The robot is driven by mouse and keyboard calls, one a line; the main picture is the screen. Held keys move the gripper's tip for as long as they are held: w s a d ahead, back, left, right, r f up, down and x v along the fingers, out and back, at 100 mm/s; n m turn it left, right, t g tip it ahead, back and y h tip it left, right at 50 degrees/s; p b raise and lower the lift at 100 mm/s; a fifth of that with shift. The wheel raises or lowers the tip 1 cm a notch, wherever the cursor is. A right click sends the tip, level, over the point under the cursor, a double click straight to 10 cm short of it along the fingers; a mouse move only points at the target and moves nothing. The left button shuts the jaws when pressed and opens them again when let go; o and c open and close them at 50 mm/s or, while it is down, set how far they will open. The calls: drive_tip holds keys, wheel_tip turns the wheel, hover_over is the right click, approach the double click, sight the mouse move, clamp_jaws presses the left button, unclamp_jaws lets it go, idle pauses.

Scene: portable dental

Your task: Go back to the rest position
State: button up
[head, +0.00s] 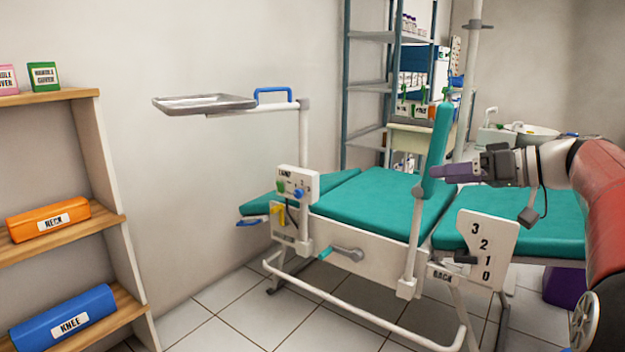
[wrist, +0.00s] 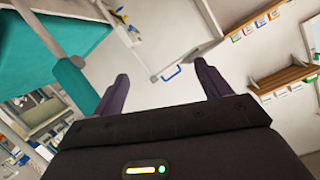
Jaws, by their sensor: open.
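My gripper (head: 462,172) is at the right of the head view, at the end of my red arm, and points left. It is raised near the upright teal armrest of the dental chair, and nothing shows between its fingers. In the wrist view my gripper (wrist: 160,88) has its two purple fingers spread wide apart with empty space between them. The teal dental chair (head: 360,212) lies flat below and to the left of my gripper. I cannot tell whether the gripper touches the armrest (head: 438,150).
A metal tray (head: 205,103) on a white arm with a blue handle (head: 273,94) stands left of the chair. A wooden shelf (head: 60,243) holds an orange box (head: 48,221) and a blue box (head: 62,318). A number plate (head: 486,250) is on the chair's side. Tiled floor is clear at front left.

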drive_tip(key=s+a+f+m+g+h+p, duration=0.35)
drive_tip(key=s+a+f+h, duration=0.3)
drive_tip(key=s+a, duration=0.55)
drive_tip(key=s+d+f+m+h+p, duration=0.1)
drive_tip(key=s+f+h, duration=0.1)
drive_tip(key=s+f, duration=0.3)
drive_tip(key=s+f+m+h+p, duration=0.1)
drive_tip(key=s+f+h+p, duration=0.1)
drive_tip(key=s, duration=0.7)
wheel_tip(320, 180, down, 3)
drive_tip(key=shift+s+d+r+t+h, duration=0.1)
drive_tip(key=shift+s+d+t+h, duration=0.3)
drive_tip(key=shift+h, duration=0.15)
drive_tip(key=shift+w+m, duration=0.15)
drive_tip(key=shift+m, duration=0.1)
